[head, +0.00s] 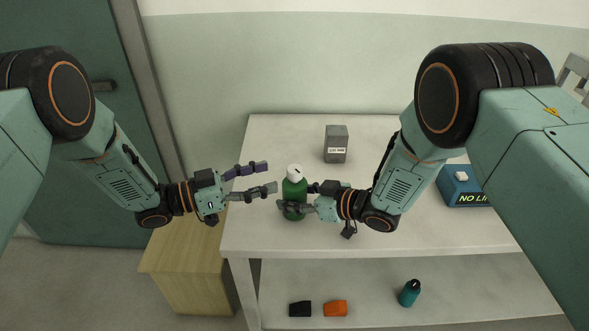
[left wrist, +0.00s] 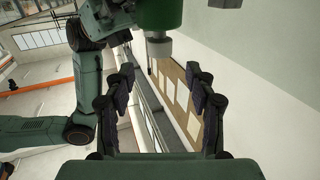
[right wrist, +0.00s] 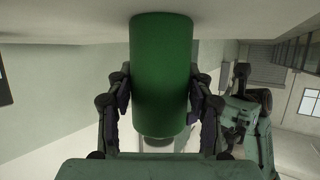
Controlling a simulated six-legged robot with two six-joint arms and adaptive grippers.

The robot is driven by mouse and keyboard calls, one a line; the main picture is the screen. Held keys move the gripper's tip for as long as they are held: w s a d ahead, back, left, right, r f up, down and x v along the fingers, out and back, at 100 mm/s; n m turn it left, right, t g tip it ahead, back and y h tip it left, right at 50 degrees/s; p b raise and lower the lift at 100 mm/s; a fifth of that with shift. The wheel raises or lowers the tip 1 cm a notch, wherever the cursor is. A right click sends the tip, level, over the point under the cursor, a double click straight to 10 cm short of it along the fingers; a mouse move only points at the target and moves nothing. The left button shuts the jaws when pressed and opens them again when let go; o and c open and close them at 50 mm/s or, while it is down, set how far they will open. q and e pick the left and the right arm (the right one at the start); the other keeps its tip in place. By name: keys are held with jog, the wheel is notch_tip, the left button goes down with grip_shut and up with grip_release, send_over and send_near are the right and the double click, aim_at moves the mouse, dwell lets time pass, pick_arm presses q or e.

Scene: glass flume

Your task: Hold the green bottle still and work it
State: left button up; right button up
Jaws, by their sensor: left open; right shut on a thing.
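The green bottle (head: 294,190) with a white cap (head: 295,172) stands upright near the front left of the white table. My right gripper (head: 296,198) is shut on the bottle's body from the right. In the right wrist view the green body (right wrist: 161,75) sits between both fingers. My left gripper (head: 271,177) is open and empty, just left of the bottle near cap height, its fingers pointing at it. In the left wrist view the open fingers (left wrist: 158,85) have nothing between them, and part of the green bottle (left wrist: 158,14) shows at the top edge.
A grey labelled box (head: 336,145) stands behind the bottle on the table (head: 280,135). A blue box with a white knob (head: 463,190) is at the right. A lower shelf (head: 450,290) holds a black block (head: 300,309), an orange block (head: 335,308) and a teal bottle (head: 409,294). A wooden cabinet (head: 185,265) stands at left.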

aim_at(294, 169)
pick_arm(q)
jog(key=x, duration=0.8)
jog(key=shift+a, duration=0.1)
grip_shut()
dwell(0.4)
